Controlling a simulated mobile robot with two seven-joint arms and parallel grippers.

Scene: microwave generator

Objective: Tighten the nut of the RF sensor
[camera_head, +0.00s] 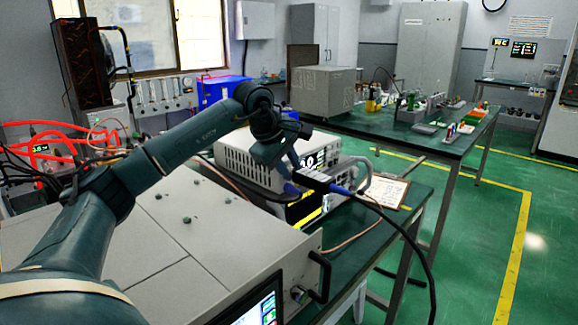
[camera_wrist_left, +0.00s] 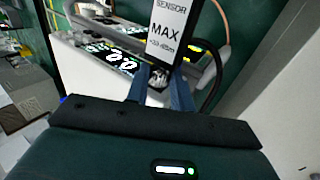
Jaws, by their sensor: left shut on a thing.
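The RF sensor (camera_wrist_left: 172,28) is a dark block with a white label reading "SENSOR MAX" in the left wrist view. Its metal nut (camera_wrist_left: 158,80) shows below the label, at the sensor's near end. My left gripper (camera_wrist_left: 158,86) has its two blue fingers on either side of the nut and is shut on it. In the head view the left gripper (camera_head: 292,174) is at the front of the light grey instrument (camera_head: 245,160), with the dark sensor body (camera_head: 312,179) beside it. The fingers and wrist hide part of the nut and whatever it joins. My right gripper is not in view.
A black cable (camera_head: 415,245) runs from the sensor and hangs past the table edge. A large grey cabinet (camera_head: 180,240) with a screen and black handle stands in front. A clipboard (camera_head: 385,190) lies on the green table to the right. The floor beyond is open.

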